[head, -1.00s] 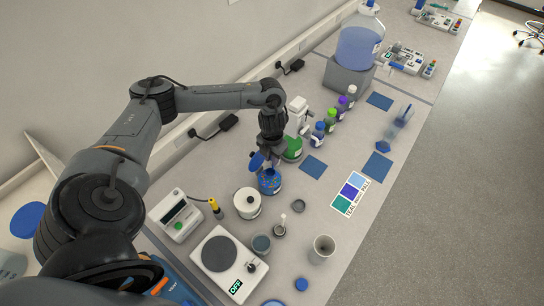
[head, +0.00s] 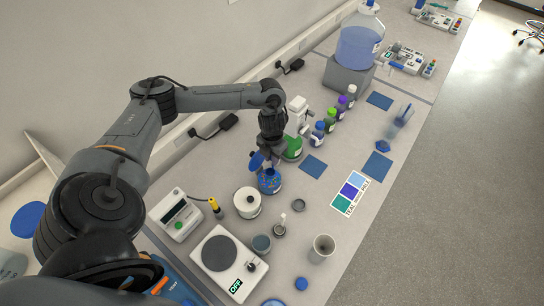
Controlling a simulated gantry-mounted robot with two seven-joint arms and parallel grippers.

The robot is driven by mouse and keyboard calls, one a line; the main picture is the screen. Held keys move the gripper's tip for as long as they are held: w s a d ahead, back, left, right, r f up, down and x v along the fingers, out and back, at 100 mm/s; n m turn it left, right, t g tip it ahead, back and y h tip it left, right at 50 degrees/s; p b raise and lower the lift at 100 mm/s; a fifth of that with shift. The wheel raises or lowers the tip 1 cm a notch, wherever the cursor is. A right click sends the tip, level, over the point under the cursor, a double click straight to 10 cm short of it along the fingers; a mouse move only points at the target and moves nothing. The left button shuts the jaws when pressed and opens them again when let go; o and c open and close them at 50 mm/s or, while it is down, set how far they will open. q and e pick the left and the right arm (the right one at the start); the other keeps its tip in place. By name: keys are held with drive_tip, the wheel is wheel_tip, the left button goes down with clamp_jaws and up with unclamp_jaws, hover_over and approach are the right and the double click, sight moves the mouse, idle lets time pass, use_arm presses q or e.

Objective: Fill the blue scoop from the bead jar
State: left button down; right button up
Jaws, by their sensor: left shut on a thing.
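The bead jar (head: 269,186) stands on the bench in the middle of the head view, with blue and orange beads showing in it. My left gripper (head: 273,157) points down just above the jar's far side. It is shut on the blue scoop (head: 256,161), whose blue end shows to the left of the fingers, at the jar's upper left edge. The fingers hide part of the scoop, and I cannot tell whether it holds beads. My right gripper is not in view.
A white-lidded jar (head: 247,202) stands close to the left of the bead jar. A blue mat (head: 313,165) lies to the right.

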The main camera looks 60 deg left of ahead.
sight(272, 170)
use_arm(q)
drive_tip(key=shift+f+b, duration=0.9)
drive_tip(key=shift+f, duration=0.45)
drive_tip(key=shift+f+b, duration=1.2)
drive_tip(key=shift+f, duration=0.45)
drive_tip(key=shift+r, duration=0.15)
drive_tip(key=shift+r+p, duration=3.55)
drive_tip(key=shift+r, duration=0.5)
drive_tip(key=shift+r+p, duration=0.55)
drive_tip(key=shift+r, duration=0.15)
